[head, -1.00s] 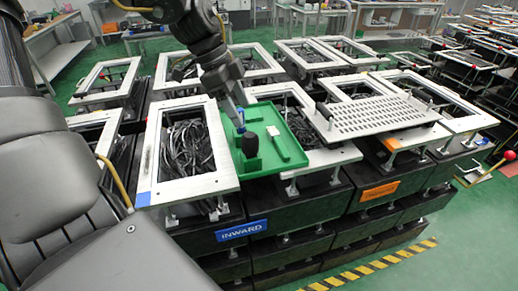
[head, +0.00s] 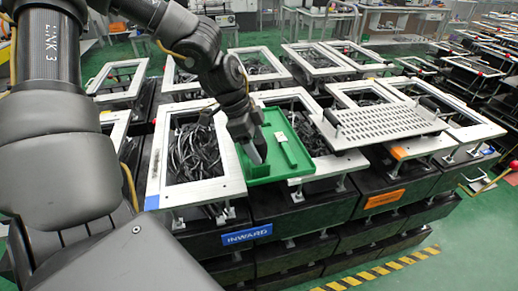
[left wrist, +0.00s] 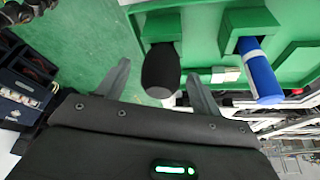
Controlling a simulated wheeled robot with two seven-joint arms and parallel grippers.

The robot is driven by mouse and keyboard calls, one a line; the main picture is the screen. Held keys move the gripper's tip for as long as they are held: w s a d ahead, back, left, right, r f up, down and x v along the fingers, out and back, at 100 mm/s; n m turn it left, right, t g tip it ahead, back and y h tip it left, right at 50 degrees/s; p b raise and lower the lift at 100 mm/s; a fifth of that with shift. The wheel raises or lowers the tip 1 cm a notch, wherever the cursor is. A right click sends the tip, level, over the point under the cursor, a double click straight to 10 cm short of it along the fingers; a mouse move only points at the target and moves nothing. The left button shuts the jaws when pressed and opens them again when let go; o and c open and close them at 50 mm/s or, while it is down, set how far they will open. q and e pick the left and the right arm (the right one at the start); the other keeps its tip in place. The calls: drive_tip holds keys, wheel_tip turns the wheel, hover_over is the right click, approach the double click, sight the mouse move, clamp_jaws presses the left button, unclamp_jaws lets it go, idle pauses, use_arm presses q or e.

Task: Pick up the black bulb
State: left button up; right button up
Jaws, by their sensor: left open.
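The black bulb (left wrist: 160,72) is a dark rounded shape by a green holder in the left wrist view. It sits between the two spread fingers of my left gripper (left wrist: 158,70), with gaps visible on both sides. In the head view my left gripper (head: 258,152) points down over the left part of the green tray (head: 262,181). There it covers the spot of the bulb, which I cannot make out. My right gripper is not in view.
A blue cylinder (left wrist: 260,72) stands in a green holder beside the bulb. A perforated metal plate (head: 385,122) lies to the right of the tray. White-framed bins (head: 203,190) with black strips surround the tray.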

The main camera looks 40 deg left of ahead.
use_arm(q)
drive_tip(key=shift+w+d+f, duration=0.1)
drive_tip(key=shift+f, duration=0.6)
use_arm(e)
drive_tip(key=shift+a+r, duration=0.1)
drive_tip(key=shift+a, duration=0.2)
use_arm(q)
drive_tip(key=shift+c, duration=0.4)
drive_tip(key=shift+c, duration=1.3)
drive_tip(key=c, duration=0.7)
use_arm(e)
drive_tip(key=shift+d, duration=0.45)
use_arm(q)
drive_tip(key=shift+r, duration=0.15)
wheel_tip(320, 180, up, 9)
drive_tip(key=shift+r+b, duration=0.1)
drive_tip(key=shift+b, duration=0.4)
drive_tip(key=shift+r, duration=0.3)
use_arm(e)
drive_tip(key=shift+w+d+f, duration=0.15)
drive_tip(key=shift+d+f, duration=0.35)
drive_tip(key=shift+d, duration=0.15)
